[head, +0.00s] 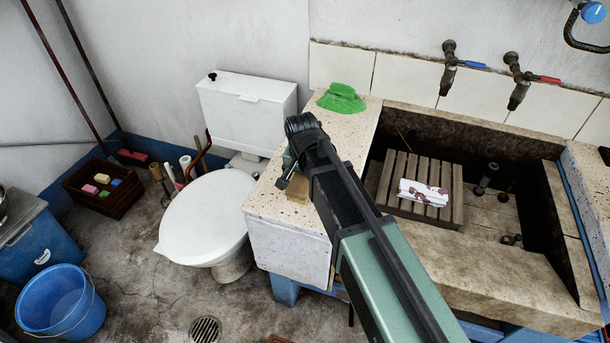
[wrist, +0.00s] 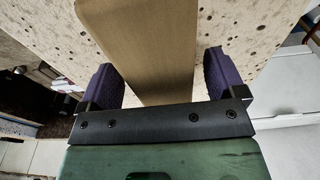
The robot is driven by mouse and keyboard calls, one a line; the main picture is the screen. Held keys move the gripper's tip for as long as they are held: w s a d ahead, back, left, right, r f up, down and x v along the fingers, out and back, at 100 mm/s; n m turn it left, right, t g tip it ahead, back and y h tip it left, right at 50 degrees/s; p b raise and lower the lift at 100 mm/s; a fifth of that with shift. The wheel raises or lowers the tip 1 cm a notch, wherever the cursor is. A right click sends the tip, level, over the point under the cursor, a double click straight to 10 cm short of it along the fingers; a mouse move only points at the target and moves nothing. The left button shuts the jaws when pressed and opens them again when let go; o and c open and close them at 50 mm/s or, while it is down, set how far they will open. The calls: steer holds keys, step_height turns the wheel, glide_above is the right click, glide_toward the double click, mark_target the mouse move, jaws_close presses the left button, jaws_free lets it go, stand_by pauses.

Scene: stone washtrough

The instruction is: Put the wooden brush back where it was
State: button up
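The wooden brush shows as a plain tan wooden piece (wrist: 150,40) in the wrist view, over the speckled ledge. In the head view a small tan part of it (head: 298,191) shows beside my arm on the stone ledge; the rest is hidden by my arm. My gripper (wrist: 160,78) has its two purple fingers wide apart, one on each side of the wood. A narrow strip of ledge shows between the wood and the right finger. The left finger is very close to the wood's slanted edge; I cannot tell if they touch. No bristles are visible.
The speckled ledge (head: 262,205) holds a green object (head: 341,98) at the back. Right of it is the stone trough (head: 510,262) with a slatted wooden board (head: 448,212) and a patterned cloth (head: 424,194). Taps are above. A toilet (head: 203,218) stands left; a blue bucket (head: 60,300) is on the floor.

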mark_target(303, 178)
step_height(303, 178, up, 13)
steer(key=s+p, duration=0.1)
steer(key=p, duration=1.2)
steer(key=s+d+n+g, duration=0.1)
steer(key=s+d+n, duration=0.2)
steer(key=s+d, duration=1)
steer(key=d+f, duration=0.1)
steer(key=d, duration=0.3)
steer(key=shift+s+d+n+b, duration=0.2)
steer(key=shift+s+n+b, duration=0.05)
steer(key=shift+n+b, duration=0.15)
